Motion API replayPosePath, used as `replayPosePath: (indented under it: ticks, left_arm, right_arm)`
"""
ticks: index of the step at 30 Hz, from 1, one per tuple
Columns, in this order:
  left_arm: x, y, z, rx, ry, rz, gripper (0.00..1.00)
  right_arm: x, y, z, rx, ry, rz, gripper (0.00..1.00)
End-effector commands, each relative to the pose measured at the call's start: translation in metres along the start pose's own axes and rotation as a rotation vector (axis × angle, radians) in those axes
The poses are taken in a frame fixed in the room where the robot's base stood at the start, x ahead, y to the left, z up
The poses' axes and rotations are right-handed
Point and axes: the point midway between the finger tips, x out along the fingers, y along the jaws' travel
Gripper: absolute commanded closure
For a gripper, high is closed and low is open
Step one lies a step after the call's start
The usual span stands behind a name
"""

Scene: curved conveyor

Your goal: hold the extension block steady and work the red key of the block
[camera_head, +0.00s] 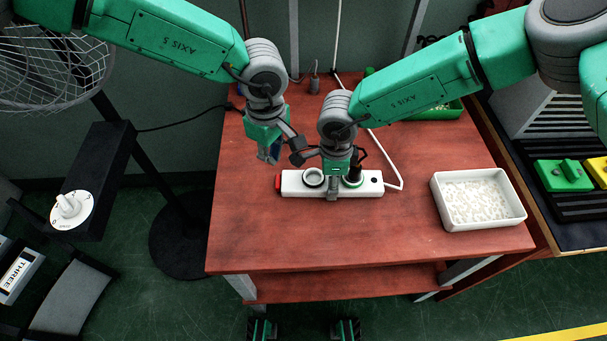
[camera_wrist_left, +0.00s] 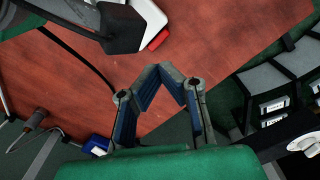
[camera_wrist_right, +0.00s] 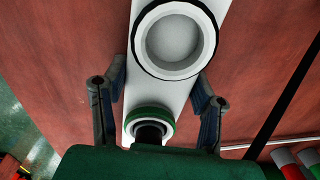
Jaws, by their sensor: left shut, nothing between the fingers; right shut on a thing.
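The white extension block (camera_head: 291,189) lies on the red-brown table, with a red key (camera_head: 278,184) at its left end. The block has two round sockets; the right one has a dark thing in it. My right gripper (camera_head: 333,190) is shut across the block's middle; in the right wrist view its fingers (camera_wrist_right: 160,85) straddle the block (camera_wrist_right: 145,95). My left gripper (camera_head: 268,154) is shut and empty, above the table just behind and left of the red key. In the left wrist view the fingertips (camera_wrist_left: 174,74) meet, apart from the red key (camera_wrist_left: 158,39).
A white tray of pale pellets (camera_head: 437,201) stands right of the block. A white cable (camera_head: 389,153) runs from the block's right end to the back. A fan (camera_head: 50,65) and a box with a white dial (camera_head: 72,210) stand left. The table's front is clear.

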Motion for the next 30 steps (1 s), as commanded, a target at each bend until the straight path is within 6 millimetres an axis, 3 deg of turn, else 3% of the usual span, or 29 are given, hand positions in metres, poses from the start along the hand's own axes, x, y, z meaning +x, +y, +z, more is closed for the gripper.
replayPosePath:
  ticks: [8,18,24,30]
  left_arm:
    - [0.006,-0.006,-0.033,0.134,0.088,0.108,1.00]
    - [0.006,-0.022,-0.074,0.532,0.204,0.399,1.00]
    - [0.010,-0.045,-0.083,0.791,0.197,0.548,1.00]
    - [0.015,-0.072,-0.079,0.982,0.170,0.631,1.00]
  right_arm:
    - [0.000,0.000,-0.001,0.000,0.001,0.001,0.94]
    - [0.000,0.000,-0.001,0.000,0.001,0.000,0.94]
    - [0.000,0.000,0.000,0.000,0.001,0.000,0.94]
    - [0.000,0.000,0.000,0.000,0.001,0.000,0.94]
